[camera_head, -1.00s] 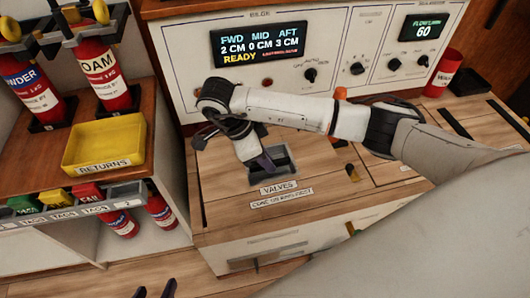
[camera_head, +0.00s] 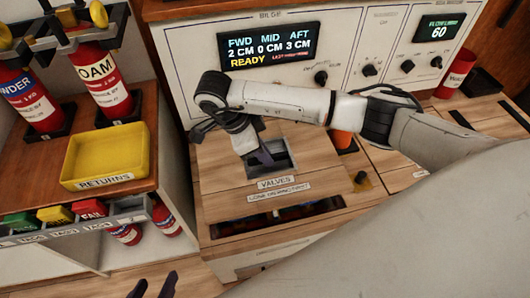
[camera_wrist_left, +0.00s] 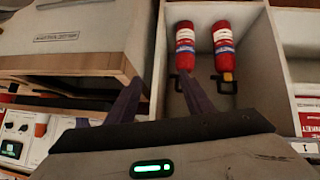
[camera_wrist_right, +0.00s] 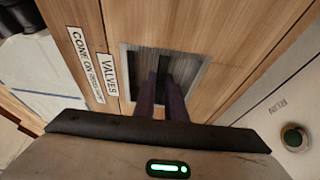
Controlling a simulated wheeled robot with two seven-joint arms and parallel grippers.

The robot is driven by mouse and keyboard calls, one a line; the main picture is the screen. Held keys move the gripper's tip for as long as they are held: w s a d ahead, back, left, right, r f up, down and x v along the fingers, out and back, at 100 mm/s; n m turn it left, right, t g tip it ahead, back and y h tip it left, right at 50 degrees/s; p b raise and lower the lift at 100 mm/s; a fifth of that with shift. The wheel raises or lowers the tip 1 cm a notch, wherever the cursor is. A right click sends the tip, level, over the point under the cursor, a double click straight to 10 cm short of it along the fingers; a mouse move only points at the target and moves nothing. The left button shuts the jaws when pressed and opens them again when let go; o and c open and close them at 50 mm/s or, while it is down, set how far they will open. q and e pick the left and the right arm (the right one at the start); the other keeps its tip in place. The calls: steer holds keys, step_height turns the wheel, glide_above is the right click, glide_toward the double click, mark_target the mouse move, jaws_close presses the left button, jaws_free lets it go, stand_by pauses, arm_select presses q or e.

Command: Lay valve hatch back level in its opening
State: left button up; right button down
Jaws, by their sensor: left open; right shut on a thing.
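The valve hatch (camera_head: 218,165) is a wooden panel with a recessed metal grip and a VALVES label. It is out of level in the counter, with its front edge away from the opening's front rim. A dark opening (camera_head: 280,217) with red parts inside shows below that edge. My right gripper (camera_head: 262,158) is shut on the hatch's recessed grip; in the right wrist view the fingers (camera_wrist_right: 162,95) reach into the recess. My left gripper (camera_head: 152,287) is open and empty, low in front of the cabinets. Its fingers (camera_wrist_left: 155,92) also show in the left wrist view.
A yellow RETURNS tray (camera_head: 105,156) and red extinguishers (camera_head: 103,80) stand left. The bilge panel (camera_head: 270,45) rises behind the hatch, reading READY. A small knob (camera_head: 361,179) sits right of the hatch. My right arm crosses above the counter.

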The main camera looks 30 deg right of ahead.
mark_target(264, 166)
step_height(264, 166, down, 3)
steer(key=shift+r+b, duration=0.1)
steer(key=shift+b, duration=0.8)
arm_select(q)
steer(key=shift+w+d+f+m+g+h+b, duration=0.15)
steer(key=shift+w+d+f+m+g+b, duration=0.1)
steer(key=shift+d+f+g+b, duration=0.25)
steer(key=shift+w+d+f+m+g+h+b, duration=0.15)
steer(key=shift+d+f+m+g+b, duration=0.15)
steer(key=shift+d+f, duration=0.3)
arm_select(e)
steer(key=shift+w+f, duration=0.1)
steer(key=shift+f, duration=1)
arm_select(q)
steer(key=shift+s+f, duration=0.1)
arm_select(e)
steer(key=shift+f, duration=0.2)
arm_select(q)
steer(key=shift+f+b, duration=0.3)
steer(key=shift+b, duration=0.05)
arm_select(e)
steer(key=shift+f, duration=0.35)
arm_select(q)
steer(key=shift+f, duration=0.3)
arm_select(e)
steer(key=shift+f, duration=0.35)
